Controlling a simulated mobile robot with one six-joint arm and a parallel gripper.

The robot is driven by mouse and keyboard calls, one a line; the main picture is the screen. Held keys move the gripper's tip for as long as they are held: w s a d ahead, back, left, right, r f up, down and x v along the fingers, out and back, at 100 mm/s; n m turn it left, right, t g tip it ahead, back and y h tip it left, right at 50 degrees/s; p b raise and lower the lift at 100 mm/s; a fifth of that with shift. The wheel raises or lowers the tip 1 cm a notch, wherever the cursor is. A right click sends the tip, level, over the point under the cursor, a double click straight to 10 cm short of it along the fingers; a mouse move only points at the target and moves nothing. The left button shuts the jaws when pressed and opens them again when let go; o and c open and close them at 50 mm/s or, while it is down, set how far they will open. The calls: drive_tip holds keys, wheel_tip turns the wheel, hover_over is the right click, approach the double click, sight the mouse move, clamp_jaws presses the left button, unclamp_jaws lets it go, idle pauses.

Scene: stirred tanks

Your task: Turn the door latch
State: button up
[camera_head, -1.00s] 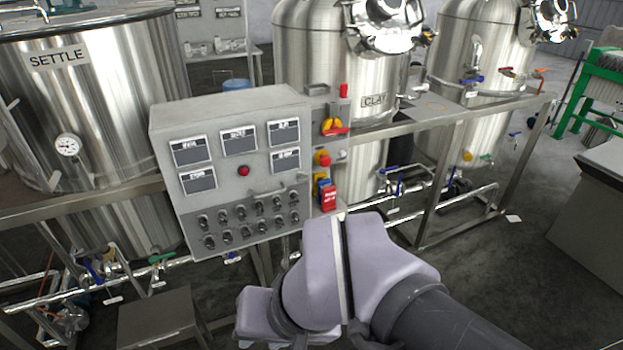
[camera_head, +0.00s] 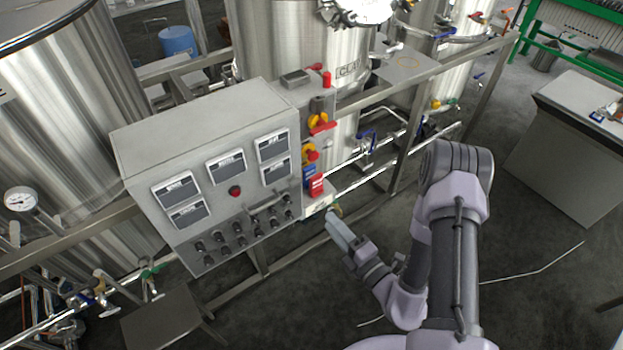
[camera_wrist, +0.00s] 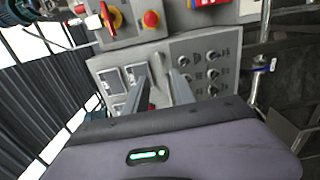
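A grey control cabinet (camera_head: 190,135) stands at the centre-left of the head view. A slim bar handle (camera_head: 267,201) lies across its front between the displays and the knobs. A red-and-yellow rotary handle (camera_head: 320,122) is on the narrow plate to its right. I cannot tell which part is the door latch. My gripper (camera_head: 337,232) is to the right of the cabinet's lower front, apart from it. In the wrist view, the fingers of my gripper (camera_wrist: 160,72) are apart, with the cabinet front beyond them and nothing visibly held. The rotary handle (camera_wrist: 111,18) shows at the top.
Below the rotary handle are a red push button on yellow (camera_head: 310,153) and a blue-and-red block (camera_head: 315,184). Steel tanks (camera_head: 70,120) and pipes stand behind the frame rails (camera_head: 440,75). A grey bench (camera_head: 570,145) stands at right. Floor before the cabinet is mostly clear.

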sight(297, 185)
drive_tip(key=x, duration=1.5)
drive_tip(key=shift+s+a+p, duration=0.15)
drive_tip(key=shift+p, duration=0.15)
clamp_jaws()
